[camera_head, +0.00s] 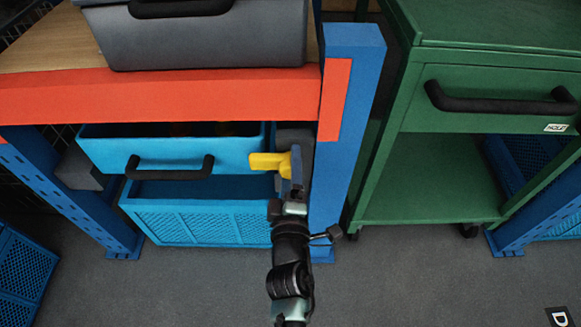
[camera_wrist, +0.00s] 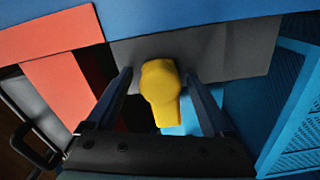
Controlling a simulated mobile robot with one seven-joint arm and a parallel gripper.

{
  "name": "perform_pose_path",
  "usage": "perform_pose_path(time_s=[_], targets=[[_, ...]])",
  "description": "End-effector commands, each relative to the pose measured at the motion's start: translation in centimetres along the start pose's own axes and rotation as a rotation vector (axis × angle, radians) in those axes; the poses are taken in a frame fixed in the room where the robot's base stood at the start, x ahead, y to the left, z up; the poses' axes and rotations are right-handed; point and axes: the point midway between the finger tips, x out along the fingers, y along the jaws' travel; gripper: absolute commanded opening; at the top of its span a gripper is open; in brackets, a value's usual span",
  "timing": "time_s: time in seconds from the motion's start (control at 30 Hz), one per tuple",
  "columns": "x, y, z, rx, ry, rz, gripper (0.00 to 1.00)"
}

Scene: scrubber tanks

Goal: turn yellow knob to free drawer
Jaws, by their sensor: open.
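The yellow knob (camera_head: 270,162) sits on a dark grey block (camera_head: 294,139) at the right end of the blue drawer (camera_head: 105,150), under the orange shelf beam. In the head view its handle points left, across the drawer's right edge. My gripper (camera_head: 297,170) is at the knob, partly covering its right side. In the wrist view the yellow knob (camera_wrist: 161,92) lies between the two fingers of my gripper (camera_wrist: 163,98). The fingers are spread, with a gap on each side of the knob. The drawer has a black handle (camera_head: 169,174).
A blue crate (camera_head: 200,222) stands below the drawer. A blue upright (camera_head: 345,110) rises just right of my gripper. A green cart (camera_head: 490,95) with a black-handled drawer stands further right. A grey case (camera_head: 205,40) lies on the shelf above. Grey floor is clear in front.

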Motion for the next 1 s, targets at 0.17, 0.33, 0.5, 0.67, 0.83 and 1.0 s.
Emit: perform_pose_path(time_s=[0.17, 0.33, 0.5, 0.67, 0.83, 1.0], targets=[[-0.03, -0.01, 0.00, 0.000, 0.000, 0.000, 0.64], [-0.04, -0.01, 0.00, 0.000, 0.000, 0.000, 0.33], [-0.05, -0.01, 0.00, 0.000, 0.000, 0.000, 0.03], [-0.05, -0.02, 0.00, 0.000, 0.000, 0.000, 0.00], [-0.06, 0.00, 0.01, 0.000, 0.000, 0.000, 0.00], [-0.06, 0.32, 0.36, 0.017, -0.002, 0.000, 0.00]])
